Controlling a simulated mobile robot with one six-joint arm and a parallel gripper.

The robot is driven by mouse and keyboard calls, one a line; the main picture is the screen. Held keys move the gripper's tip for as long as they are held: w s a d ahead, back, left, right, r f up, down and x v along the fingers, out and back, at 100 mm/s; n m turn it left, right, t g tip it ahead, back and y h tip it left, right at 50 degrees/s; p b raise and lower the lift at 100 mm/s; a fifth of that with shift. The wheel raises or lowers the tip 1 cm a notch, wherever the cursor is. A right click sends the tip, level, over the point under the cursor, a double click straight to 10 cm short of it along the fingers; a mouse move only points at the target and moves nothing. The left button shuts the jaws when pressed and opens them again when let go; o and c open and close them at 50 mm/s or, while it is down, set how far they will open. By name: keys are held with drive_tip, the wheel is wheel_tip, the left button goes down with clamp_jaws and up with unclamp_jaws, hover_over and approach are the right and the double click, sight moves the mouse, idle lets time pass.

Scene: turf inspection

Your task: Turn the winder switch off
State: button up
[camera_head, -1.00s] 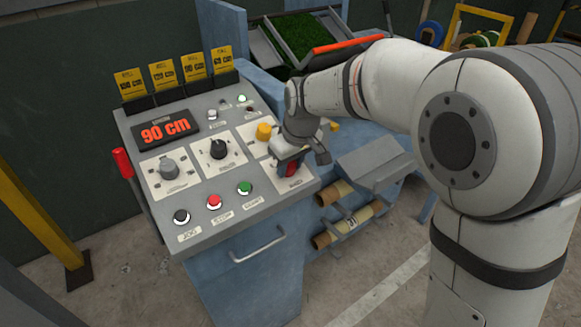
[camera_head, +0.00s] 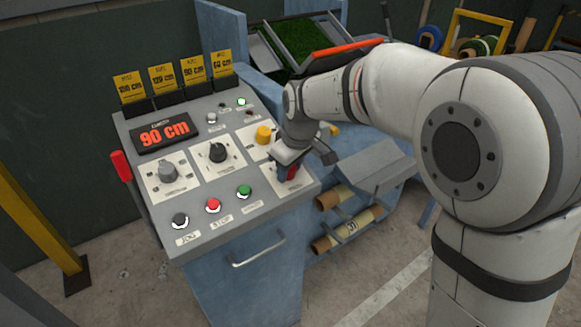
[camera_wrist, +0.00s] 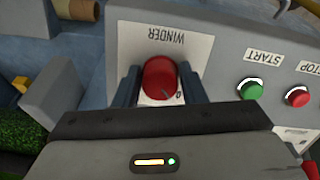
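The winder switch is a red round knob (camera_wrist: 159,77) on a white plate marked WINDER (camera_wrist: 186,50), which reads upside down in the wrist view. A pale mark shows on the knob's lower right edge, close to a small character like a 0. My gripper (camera_wrist: 160,86) has one finger on each side of the knob, very near its sides. Whether the fingers press on it is unclear. In the head view my gripper (camera_head: 289,166) is down at the panel's right front corner, and hides most of the knob.
The grey control panel (camera_head: 238,216) also holds a green START button (camera_wrist: 250,89), a red STOP button (camera_wrist: 297,96), a black jog button (camera_head: 180,220), two dials and a yellow knob (camera_head: 264,134). The display (camera_head: 165,133) reads 90 cm. A red-handled lever (camera_head: 121,165) stands at the left.

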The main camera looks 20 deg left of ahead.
drive_tip(key=o, duration=0.3)
drive_tip(key=shift+o, duration=0.2)
drive_tip(key=v, duration=0.8)
drive_tip(key=shift+a, duration=0.1)
drive_tip(key=s+d+f+m+h+p, duration=0.1)
drive_tip(key=s+d+m, duration=0.5)
drive_tip(key=d, duration=0.8)
drive_tip(key=s+d+f+m+h+p, duration=0.1)
drive_tip(key=s+d+f+m+p, duration=0.1)
drive_tip(key=s+d+m, duration=0.4)
drive_tip(key=s+d, duration=0.5)
drive_tip(key=d, duration=0.3)
drive_tip(key=shift+s+d+m, duration=0.3)
drive_tip(key=shift+s+d, duration=0.05)
